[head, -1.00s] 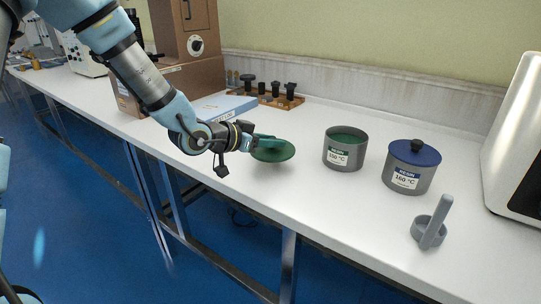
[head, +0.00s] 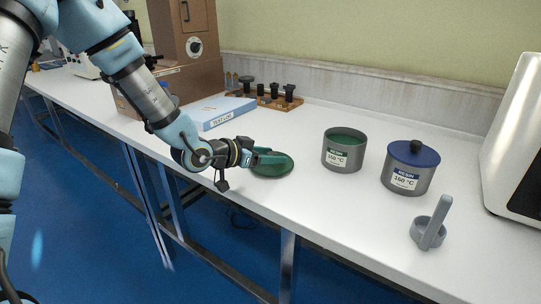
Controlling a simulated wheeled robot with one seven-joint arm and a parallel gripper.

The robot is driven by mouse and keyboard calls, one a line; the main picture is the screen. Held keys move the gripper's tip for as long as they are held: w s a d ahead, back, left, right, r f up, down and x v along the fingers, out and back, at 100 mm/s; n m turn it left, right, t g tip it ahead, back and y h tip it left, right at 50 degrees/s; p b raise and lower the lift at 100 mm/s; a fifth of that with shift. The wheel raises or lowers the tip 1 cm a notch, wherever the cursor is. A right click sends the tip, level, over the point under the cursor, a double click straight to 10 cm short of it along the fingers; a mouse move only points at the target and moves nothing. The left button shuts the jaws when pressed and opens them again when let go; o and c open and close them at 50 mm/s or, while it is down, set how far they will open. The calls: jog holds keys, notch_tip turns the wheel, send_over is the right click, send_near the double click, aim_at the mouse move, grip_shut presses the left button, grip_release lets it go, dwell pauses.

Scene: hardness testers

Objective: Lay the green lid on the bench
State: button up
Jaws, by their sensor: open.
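The green lid (head: 283,168) is a round disc lying low at the bench top, left of the green-labelled pot. My gripper (head: 266,158) is at the lid's left part, its fingers just over it and hiding part of it. The gripper is open; whether the fingers still touch the lid cannot be told. The white bench (head: 330,210) runs across the view. The grey pot with the green label (head: 336,163) has no lid and shows green inside.
A grey pot with a blue lid (head: 408,175) stands to the right. A grey scoop (head: 430,232) is near the front edge. A blue binder (head: 222,111) and a wooden rack (head: 268,100) with black-knobbed parts are behind. A white machine (head: 515,145) stands far right.

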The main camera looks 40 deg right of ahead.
jog(key=shift+r, duration=0.25)
jog(key=v, duration=1.2)
jog(key=shift+f, duration=0.15)
jog(key=shift+w+a, duration=0.1)
jog(key=shift+w, duration=0.05)
jog(key=w+a+f+n+t+y, duration=0.2)
jog(key=w+a+n+t+y, duration=0.25)
jog(key=a, duration=0.75)
jog(key=w+a+f+n+t+y, duration=0.15)
jog(key=w+a+n+y, duration=0.3)
jog(key=w+a, duration=0.5)
jog(key=s+a+r+n+g+y, duration=0.1)
jog(key=s+a+n, duration=0.3)
jog(key=a, duration=0.4)
jog(key=s+a+r+n+g+y, duration=0.1)
jog(key=s+a+n+g+y, duration=0.2)
jog(key=s+a, duration=0.3)
jog(key=shift+s+a+n, duration=0.2)
jog(key=shift+a+n, duration=0.2)
jog(key=shift+a, duration=0.7)
jog(key=shift+r+p, duration=0.1)
jog(key=shift+p, duration=0.2)
